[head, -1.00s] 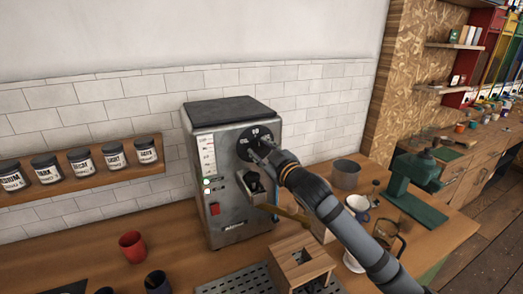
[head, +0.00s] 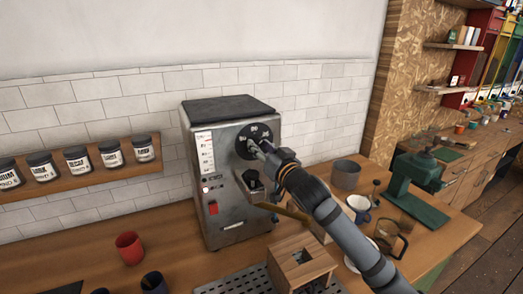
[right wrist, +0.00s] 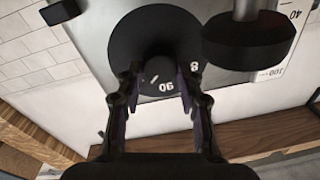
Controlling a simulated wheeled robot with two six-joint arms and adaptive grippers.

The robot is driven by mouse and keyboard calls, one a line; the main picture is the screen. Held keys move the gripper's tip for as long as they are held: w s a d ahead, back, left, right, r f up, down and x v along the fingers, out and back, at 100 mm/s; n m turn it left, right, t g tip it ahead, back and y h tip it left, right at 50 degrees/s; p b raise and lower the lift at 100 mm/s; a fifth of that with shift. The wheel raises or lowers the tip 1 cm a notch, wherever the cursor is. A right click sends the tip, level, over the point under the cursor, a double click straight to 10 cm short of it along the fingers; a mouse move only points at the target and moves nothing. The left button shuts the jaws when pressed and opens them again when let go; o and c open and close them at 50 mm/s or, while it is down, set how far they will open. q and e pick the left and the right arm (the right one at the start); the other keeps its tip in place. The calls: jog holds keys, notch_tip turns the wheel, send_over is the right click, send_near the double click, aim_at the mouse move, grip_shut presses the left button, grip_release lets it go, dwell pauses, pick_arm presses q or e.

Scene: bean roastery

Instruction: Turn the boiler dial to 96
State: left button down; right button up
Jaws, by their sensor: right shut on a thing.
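The boiler (head: 225,195) is a grey metal machine with a black top on the counter. Its round black dial (head: 243,148) is high on the front, with white numbers. In the right wrist view, which is upside down, the dial (right wrist: 125,35) shows a white 90 and a short white mark near the fingers. My right gripper (head: 260,148) is at the dial, and in the right wrist view its two fingers (right wrist: 158,80) stand on either side of the dial's middle, shut on the knob. My left gripper is not in view.
A white scale strip (head: 206,155) runs down the boiler's front. A black part (head: 252,180) sticks out below the dial. A wooden box (head: 300,262), a grey pot (head: 345,174) and a red cup (head: 129,247) stand nearby. Jars line a wall shelf (head: 95,171).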

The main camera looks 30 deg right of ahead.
jog(key=shift+f+m+b, duration=0.15)
jog(key=shift+m+b, duration=0.2)
jog(key=shift+m, duration=0.95)
jog(key=o, duration=0.9)
jog(key=shift+o, duration=1.4)
jog(key=shift+w, duration=0.25)
jog(key=shift+s, duration=0.1)
